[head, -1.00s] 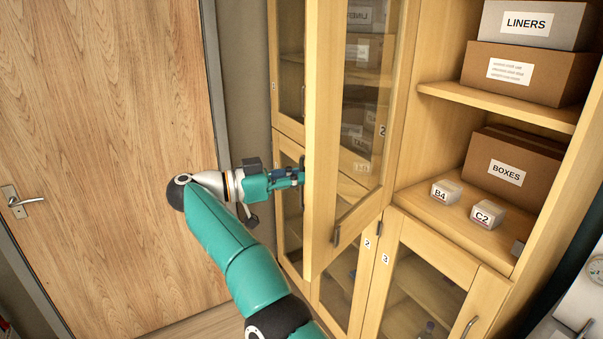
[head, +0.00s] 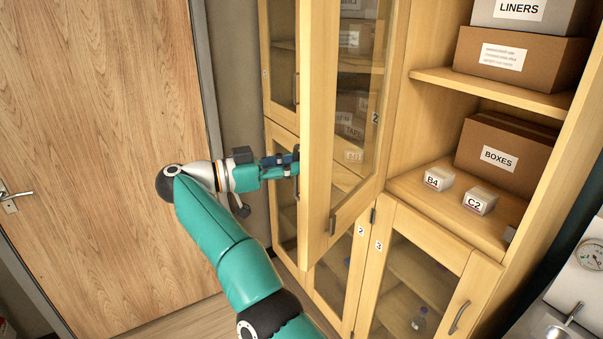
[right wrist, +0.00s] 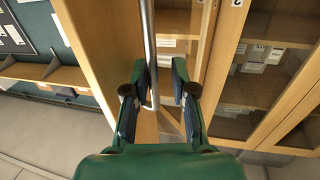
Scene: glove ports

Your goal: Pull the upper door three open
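The upper door three (head: 318,120), a wood-framed glass door, stands swung wide open to the left in the head view. It is hinged at the left side of an open shelf compartment. My right gripper (head: 292,163) is at its outer face, near the free edge. In the right wrist view my right gripper (right wrist: 160,88) has its fingers apart, on either side of a vertical silver bar handle (right wrist: 149,50). The handle lies close to the left finger, with a gap to the right one; contact is unclear. My left gripper is not in view.
The opened compartment holds boxes marked LINERS (head: 520,10) and BOXES (head: 505,155), with small boxes B4 (head: 438,178) and C2 (head: 480,200). The lower door three (head: 425,275) below is shut. A wooden room door (head: 90,150) stands left. A gauge (head: 591,255) is at far right.

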